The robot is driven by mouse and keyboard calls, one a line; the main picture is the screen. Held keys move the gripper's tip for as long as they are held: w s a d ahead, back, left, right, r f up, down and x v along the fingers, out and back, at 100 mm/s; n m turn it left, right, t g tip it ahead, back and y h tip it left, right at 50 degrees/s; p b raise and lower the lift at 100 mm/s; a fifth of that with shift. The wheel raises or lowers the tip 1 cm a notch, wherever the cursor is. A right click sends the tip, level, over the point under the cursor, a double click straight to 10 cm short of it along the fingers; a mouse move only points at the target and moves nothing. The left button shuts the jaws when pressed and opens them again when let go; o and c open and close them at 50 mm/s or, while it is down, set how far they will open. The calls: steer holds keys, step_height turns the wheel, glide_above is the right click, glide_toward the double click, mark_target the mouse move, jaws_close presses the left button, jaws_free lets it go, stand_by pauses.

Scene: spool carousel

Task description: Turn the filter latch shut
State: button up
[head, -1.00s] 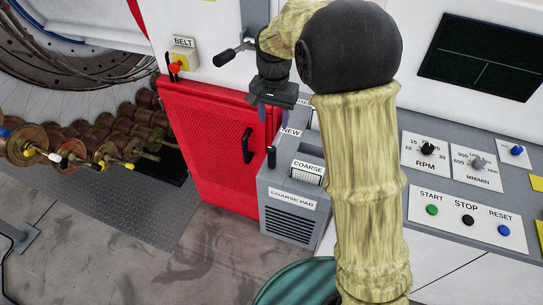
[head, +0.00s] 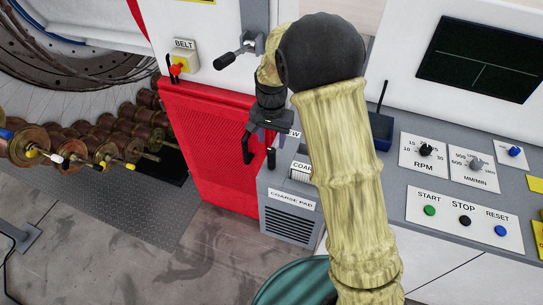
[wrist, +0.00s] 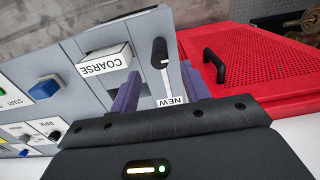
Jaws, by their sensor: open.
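A lever with a black grip and pale metal shank (wrist: 162,62) stands beside the NEW label on the grey coarse-pad unit; I take it for the filter latch, though no label says so. Its black grip also shows in the head view (head: 271,158). My gripper (wrist: 158,84) is open, with its two purple fingers on either side of the lever in the wrist view. I cannot tell whether either finger touches it. In the head view my gripper (head: 264,137) points down above the unit, partly hiding the NEW label.
A white COARSE block (wrist: 104,64) sits in the unit (head: 290,227) beside the lever. A red perforated door with a black handle (head: 205,145) is to the left. Another black-gripped lever (head: 238,52) is on the white wall above. The button panel (head: 465,212) is right.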

mark_target(272, 158)
step_height(272, 158, down, 10)
steer(key=shift+r+p, duration=0.2)
steer(key=shift+p, duration=0.7)
jaws_close()
